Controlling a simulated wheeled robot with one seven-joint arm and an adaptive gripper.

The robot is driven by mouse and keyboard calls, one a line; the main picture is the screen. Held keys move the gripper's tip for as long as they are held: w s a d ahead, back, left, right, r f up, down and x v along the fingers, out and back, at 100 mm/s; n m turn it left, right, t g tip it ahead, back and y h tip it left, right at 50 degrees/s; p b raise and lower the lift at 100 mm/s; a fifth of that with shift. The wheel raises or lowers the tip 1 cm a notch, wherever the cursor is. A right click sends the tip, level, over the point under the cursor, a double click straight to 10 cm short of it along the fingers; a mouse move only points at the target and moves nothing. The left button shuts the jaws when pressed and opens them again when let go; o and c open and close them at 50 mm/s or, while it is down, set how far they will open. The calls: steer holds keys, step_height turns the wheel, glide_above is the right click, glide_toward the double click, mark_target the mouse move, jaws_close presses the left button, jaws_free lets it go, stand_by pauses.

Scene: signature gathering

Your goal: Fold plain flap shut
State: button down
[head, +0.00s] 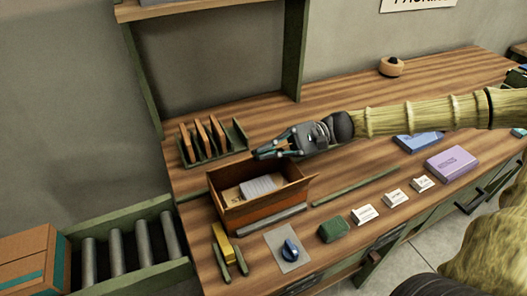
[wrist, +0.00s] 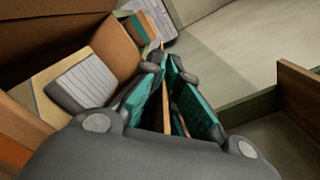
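An open brown carton (head: 265,212) stands on the wooden bench with its flaps up. A grey-white booklet and a tan sheet lie inside it. In the wrist view the carton wall (wrist: 115,48) rises at the left, beside the booklet (wrist: 82,82). My gripper (head: 258,154) is above the carton's back edge in the head view. In the wrist view its teal-padded fingertips (wrist: 166,58) are close together. A thin brown strip shows between the fingers, but I cannot tell whether they touch it. Which flap is the plain one is unclear.
A green rack with brown dividers (head: 210,142) stands behind the carton. White cards and a purple box (head: 452,162) are to the right. A roller conveyor (head: 115,245) is at the left.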

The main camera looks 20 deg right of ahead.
stand_by(0.5)
steer(key=c, duration=1.7)
jaws_free()
steer(key=shift+w+d, duration=0.2)
steer(key=shift+d, duration=5.85)
